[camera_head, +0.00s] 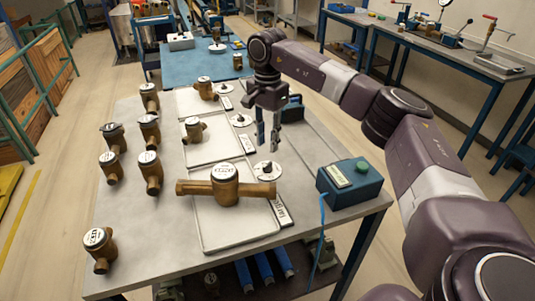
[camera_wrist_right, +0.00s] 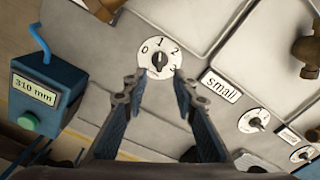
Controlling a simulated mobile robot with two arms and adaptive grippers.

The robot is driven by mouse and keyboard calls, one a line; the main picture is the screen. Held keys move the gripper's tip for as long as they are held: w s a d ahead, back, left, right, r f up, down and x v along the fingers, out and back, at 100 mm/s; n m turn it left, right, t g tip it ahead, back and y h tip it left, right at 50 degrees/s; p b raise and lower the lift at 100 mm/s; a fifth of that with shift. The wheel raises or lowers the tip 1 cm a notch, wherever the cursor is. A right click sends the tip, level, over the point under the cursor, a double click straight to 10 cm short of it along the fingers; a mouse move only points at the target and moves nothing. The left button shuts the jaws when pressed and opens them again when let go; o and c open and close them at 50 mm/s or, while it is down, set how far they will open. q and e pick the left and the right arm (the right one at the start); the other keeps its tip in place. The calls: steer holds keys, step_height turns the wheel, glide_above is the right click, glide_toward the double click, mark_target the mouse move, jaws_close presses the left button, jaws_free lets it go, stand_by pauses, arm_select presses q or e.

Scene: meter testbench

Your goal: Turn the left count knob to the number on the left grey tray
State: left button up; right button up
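The knob nearest the teal box is a dark knob (camera_head: 267,170) on a white dial, beside the nearest grey tray (camera_head: 230,243); the knob (camera_wrist_right: 158,60) also shows in the right wrist view, with 0, 1, 2 and 3 around it. I cannot tell exactly which number its pointer faces. One large brass meter (camera_head: 225,185) lies across the nearest tray. My right gripper (camera_head: 268,140) is open and empty above the dial; its fingers (camera_wrist_right: 156,92) are apart, and the dial shows just beyond the tips. My left gripper is not in view.
The teal box (camera_head: 350,184) with a green button, reading 310 mm, stands at the right table edge. A "Small" label (camera_wrist_right: 220,85) lies near the middle dial (camera_wrist_right: 254,121). Several brass meters stand on the left of the table, such as one (camera_head: 98,248) at the front.

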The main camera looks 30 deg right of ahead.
step_height(320, 180, up, 4)
steer(key=shift+r, duration=0.2)
steer(key=shift+r, duration=0.1)
stand_by(0.4)
